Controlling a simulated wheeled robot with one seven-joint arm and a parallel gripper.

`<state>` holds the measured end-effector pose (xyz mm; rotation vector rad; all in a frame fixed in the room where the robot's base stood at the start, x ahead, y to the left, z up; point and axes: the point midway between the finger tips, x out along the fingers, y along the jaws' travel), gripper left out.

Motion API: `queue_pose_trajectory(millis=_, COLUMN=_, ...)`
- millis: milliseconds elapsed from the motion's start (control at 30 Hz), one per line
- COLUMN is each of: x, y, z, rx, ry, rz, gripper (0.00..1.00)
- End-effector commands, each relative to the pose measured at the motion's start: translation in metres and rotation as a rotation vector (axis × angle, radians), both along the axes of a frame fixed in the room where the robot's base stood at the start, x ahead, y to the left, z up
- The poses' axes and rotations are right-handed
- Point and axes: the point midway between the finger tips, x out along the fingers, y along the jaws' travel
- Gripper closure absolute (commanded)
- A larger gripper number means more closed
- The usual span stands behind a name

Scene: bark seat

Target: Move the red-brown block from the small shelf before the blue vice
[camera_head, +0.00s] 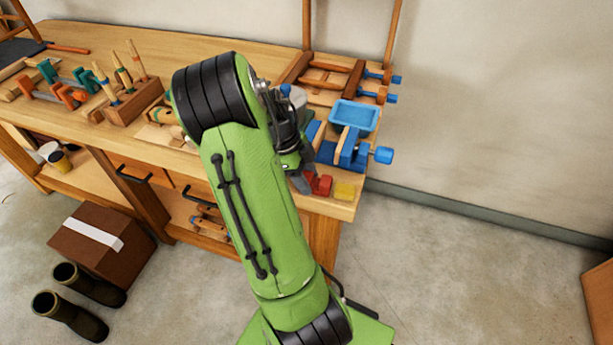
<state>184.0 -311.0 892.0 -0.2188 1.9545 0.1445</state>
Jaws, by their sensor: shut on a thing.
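The blue vice (352,150) is at the right end of the workbench, with a blue tray (355,116) at its top. The red-brown block (322,185) shows near the bench's front right edge, in front of the vice and left of a yellow block (344,191). My gripper (303,181) points down at the red-brown block's left side and is shut on it. My green arm hides much of the gripper, so the exact grip and whether the block touches the bench cannot be told. I cannot make out the small shelf for certain.
A wooden frame with blue-handled clamps (380,96) stands behind the vice. A tool block (135,105) and several clamps lie on the left of the bench. A cardboard box (100,248) and boots (90,287) are on the floor. The floor at right is mostly clear.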

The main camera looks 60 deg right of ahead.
Motion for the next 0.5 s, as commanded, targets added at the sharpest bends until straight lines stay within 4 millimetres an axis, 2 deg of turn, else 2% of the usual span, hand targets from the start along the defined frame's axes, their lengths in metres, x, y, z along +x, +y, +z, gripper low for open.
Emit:
queue_pose_trajectory(millis=267, x=-0.0001, y=0.0, z=-0.0057, rx=0.0, ry=0.0, rz=0.0, gripper=0.84)
queue_pose_trajectory(millis=300, x=-0.0001, y=0.0, z=-0.0048, rx=0.0, ry=0.0, rz=0.0, gripper=0.47)
queue_pose_trajectory(millis=433, x=0.0, y=0.0, z=-0.0045, rx=0.0, ry=0.0, rz=0.0, gripper=0.27)
queue_pose_trajectory(millis=500, x=0.0, y=0.0, z=-0.0044, rx=0.0, ry=0.0, rz=0.0, gripper=0.24)
